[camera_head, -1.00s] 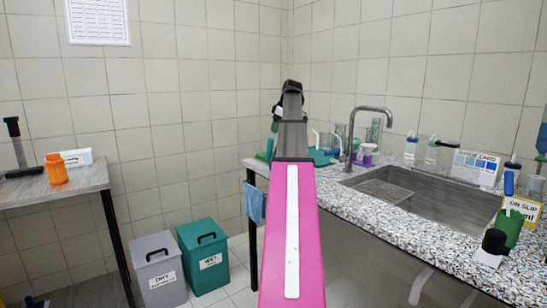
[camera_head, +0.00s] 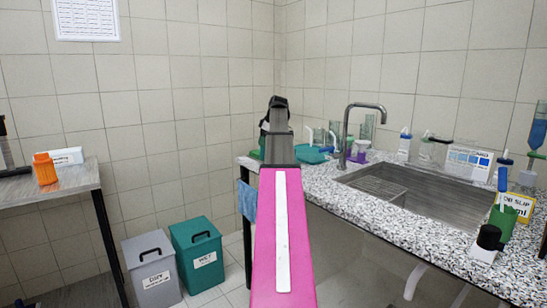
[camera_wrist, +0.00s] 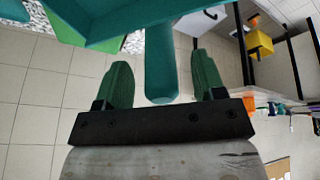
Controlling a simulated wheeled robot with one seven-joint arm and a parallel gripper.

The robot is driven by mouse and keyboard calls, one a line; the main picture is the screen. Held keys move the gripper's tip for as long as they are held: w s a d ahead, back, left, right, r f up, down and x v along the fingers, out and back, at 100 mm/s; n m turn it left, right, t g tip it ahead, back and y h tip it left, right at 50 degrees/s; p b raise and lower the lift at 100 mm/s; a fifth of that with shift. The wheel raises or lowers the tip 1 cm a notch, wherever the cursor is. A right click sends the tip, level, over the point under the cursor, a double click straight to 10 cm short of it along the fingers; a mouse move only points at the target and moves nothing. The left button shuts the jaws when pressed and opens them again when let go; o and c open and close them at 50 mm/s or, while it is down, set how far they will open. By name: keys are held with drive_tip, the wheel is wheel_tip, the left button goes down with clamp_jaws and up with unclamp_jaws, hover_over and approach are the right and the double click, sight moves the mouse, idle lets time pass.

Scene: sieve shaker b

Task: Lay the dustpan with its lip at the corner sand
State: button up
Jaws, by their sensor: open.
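The teal dustpan (camera_head: 312,154) rests at the back left end of the speckled counter in the head view, partly hidden by my arm. In the wrist view its broad teal pan (camera_wrist: 115,22) fills the top left, and its handle (camera_wrist: 160,60) points down between my fingers. My gripper (camera_wrist: 163,75) is open, with one green finger on each side of the handle and a visible gap at both sides. I cannot make out any corner sand.
A steel sink (camera_head: 440,200) with a tap (camera_head: 362,125) is set in the counter. Bottles and a green beaker (camera_head: 503,218) stand around it. A grey bin (camera_head: 153,272) and a teal bin (camera_head: 199,258) stand on the floor. A side table (camera_head: 75,178) holds an orange bottle (camera_head: 44,168).

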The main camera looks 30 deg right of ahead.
drive_tip(key=shift+x, duration=0.85)
clamp_jaws()
drive_tip(key=shift+r, duration=0.2)
